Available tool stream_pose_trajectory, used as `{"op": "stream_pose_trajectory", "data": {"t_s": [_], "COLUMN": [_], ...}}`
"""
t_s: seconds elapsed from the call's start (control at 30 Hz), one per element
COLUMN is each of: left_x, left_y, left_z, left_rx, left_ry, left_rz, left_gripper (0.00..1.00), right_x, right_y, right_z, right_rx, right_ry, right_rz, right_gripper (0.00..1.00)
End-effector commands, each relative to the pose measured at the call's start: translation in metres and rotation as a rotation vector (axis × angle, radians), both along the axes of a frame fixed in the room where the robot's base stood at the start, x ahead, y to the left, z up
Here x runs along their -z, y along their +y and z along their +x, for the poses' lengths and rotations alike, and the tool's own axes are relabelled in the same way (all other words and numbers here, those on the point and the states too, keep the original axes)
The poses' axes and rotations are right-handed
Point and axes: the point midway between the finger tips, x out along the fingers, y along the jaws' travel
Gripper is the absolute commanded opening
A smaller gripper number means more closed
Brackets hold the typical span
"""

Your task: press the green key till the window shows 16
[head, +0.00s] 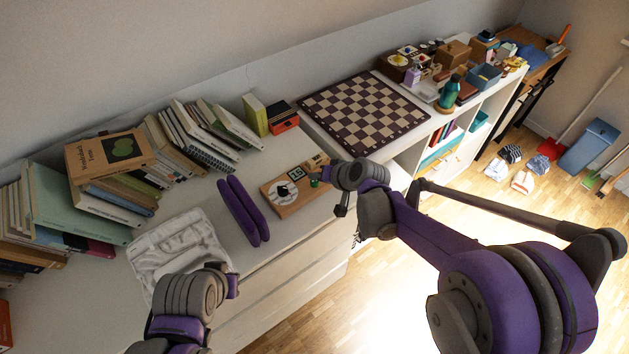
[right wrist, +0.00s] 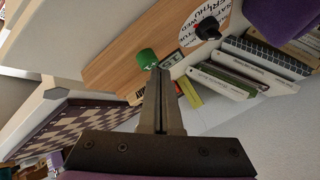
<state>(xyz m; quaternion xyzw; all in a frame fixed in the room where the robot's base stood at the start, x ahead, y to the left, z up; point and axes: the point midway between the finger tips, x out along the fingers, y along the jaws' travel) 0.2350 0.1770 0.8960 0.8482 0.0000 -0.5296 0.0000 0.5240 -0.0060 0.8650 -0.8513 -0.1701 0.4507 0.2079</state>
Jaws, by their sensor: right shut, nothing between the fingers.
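A wooden board (head: 284,204) lies on the white dresser top and also fills the upper part of the right wrist view (right wrist: 118,70). It carries a round white dial with a black knob (right wrist: 207,27), a small dark window (head: 296,173) that seems to read 16, and a green key (head: 314,182). My right gripper (head: 328,177) is shut and empty over the board's right end. In the right wrist view its fingertips (right wrist: 160,72) are close beside the green key (right wrist: 147,58); I cannot tell whether they touch. My left arm is at the lower left; its fingers are not clear.
Books (head: 110,152) line the wall. A chessboard (head: 364,112) lies to the right. The dresser's front edge is near the board.

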Motion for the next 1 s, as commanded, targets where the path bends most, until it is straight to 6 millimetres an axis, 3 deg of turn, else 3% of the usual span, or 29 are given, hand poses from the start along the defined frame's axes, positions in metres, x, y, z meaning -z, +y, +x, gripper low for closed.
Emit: {"op": "stream_pose_trajectory", "data": {"t_s": [1.0], "left_x": [0.0068], "left_y": [0.0000], "left_z": [-0.0014], "left_rx": [0.000], "left_ry": [0.003], "left_rz": [0.000], "left_gripper": [0.00], "right_x": [0.0081], "right_y": [0.0000], "right_z": [0.0000], "right_rx": [0.000], "right_ry": [0.000], "right_rz": [0.000], "right_gripper": [0.00]}}
